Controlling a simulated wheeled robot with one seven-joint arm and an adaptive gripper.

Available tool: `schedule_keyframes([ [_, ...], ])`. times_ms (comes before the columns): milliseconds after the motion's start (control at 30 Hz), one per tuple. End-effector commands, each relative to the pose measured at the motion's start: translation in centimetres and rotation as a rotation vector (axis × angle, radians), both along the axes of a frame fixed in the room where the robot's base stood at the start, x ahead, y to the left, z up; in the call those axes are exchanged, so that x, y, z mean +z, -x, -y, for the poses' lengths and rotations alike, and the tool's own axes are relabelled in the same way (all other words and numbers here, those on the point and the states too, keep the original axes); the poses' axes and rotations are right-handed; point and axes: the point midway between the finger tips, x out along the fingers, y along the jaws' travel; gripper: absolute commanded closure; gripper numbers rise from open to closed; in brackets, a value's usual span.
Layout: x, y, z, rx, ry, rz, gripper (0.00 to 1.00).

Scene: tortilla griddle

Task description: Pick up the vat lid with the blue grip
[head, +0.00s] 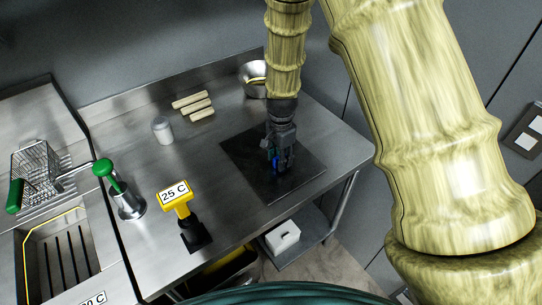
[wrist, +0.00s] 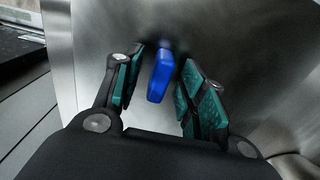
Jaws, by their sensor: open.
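The vat lid appears to be the dark square plate (head: 300,182) lying flat on the steel counter in the head view. Its blue grip (wrist: 160,76) stands up in the wrist view, between my two finger pads, with a gap visible on each side. A bit of the blue grip (head: 276,165) also shows between my fingers in the head view. My gripper (head: 279,167) points down over the plate; in the wrist view my gripper (wrist: 164,62) is open and holds nothing. The foot of the grip is partly hidden.
A steel bowl (head: 253,77), several pale rolls (head: 194,104) and a white jar (head: 163,130) stand behind the plate. A wire basket (head: 38,168) is farther left.

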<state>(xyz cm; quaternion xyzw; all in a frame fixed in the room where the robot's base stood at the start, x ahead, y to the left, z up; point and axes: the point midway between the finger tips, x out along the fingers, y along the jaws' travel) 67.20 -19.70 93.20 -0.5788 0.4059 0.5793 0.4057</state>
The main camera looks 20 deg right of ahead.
Motion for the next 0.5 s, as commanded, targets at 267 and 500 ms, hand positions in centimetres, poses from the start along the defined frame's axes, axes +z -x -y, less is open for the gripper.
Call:
schedule_keyframes([
  [267, 0.01, -0.01, 0.02, 0.000, 0.000, 0.000, 0.84],
  [500, 0.06, -0.04, 0.02, 0.000, 0.000, 0.001, 1.00],
])
